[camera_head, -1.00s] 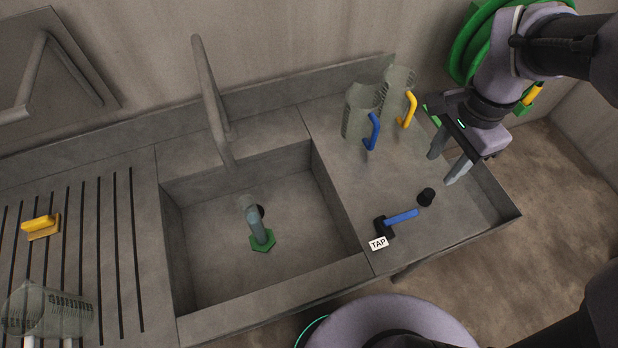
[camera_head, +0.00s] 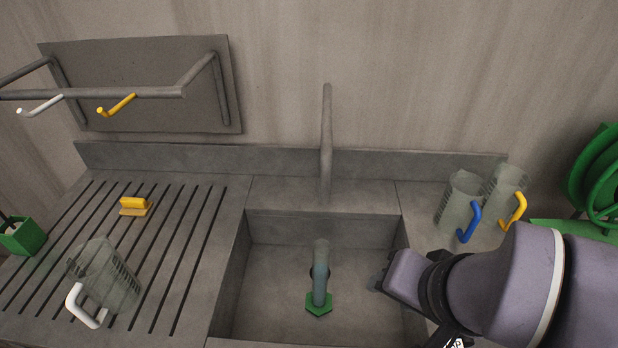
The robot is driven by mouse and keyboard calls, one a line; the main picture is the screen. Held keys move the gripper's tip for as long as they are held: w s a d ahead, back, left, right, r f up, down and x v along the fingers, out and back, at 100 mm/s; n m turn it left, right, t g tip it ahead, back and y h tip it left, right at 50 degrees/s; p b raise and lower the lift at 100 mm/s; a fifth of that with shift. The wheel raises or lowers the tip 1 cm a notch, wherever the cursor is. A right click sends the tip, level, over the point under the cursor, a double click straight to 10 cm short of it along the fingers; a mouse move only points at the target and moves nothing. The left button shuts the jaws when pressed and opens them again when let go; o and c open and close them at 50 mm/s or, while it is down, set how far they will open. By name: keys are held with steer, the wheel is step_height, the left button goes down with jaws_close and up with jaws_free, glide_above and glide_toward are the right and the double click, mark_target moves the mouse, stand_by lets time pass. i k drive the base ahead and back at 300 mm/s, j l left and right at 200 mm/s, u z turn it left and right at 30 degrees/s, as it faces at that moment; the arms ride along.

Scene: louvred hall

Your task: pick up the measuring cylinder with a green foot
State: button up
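The measuring cylinder (camera_head: 320,272) is a slim grey-green tube on a green six-sided foot. My own wrist covers most of the gripper, so I cannot see whether the fingers are apart.
A tap spout (camera_head: 327,140) rises behind the sink (camera_head: 275,232). Clear jugs with a blue handle (camera_head: 466,226) and a yellow handle (camera_head: 515,212) stand right. A wall rack (camera_head: 130,92) hangs above.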

mark_target(318, 301)
steer(key=u, duration=2.05)
steer(key=z, duration=1.5)
steer(key=j, duration=0.6)
steer(key=k+j+z, duration=0.15)
steer(key=j, duration=1)
steer(key=i+l, duration=0.25)
steer(key=i+u, duration=0.05)
steer(key=i, duration=0.05)
